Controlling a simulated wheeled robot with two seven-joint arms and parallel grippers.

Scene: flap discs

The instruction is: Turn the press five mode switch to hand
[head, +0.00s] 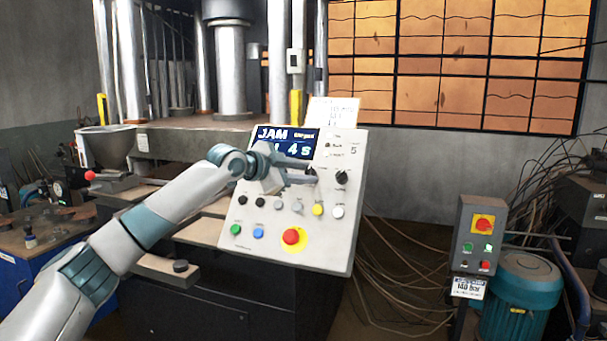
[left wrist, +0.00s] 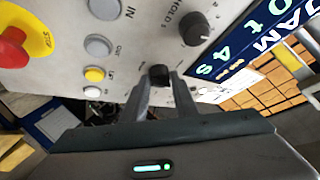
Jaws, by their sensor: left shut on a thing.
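The slanted grey control panel (head: 265,262) carries several black rotary knobs. My left gripper (head: 315,174) is at the panel below the display, with its fingers on either side of a black knob (left wrist: 160,75). In the left wrist view the left gripper (left wrist: 160,84) is shut on this knob. Its pointer and most of its label are hidden or too small to read. A larger black knob (left wrist: 195,28) beside it, near lettering "HOLD", is free. Another black knob (head: 342,178) is free to the right of the gripper. My right gripper is out of view.
The blue display (head: 288,140) reads "JAM". Below the knobs are a row of buttons with a yellow one (head: 317,209) and a red mushroom button (head: 291,237). A grey switch box (head: 480,235) and teal motor (head: 526,290) stand at right. Cables lie on the floor between.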

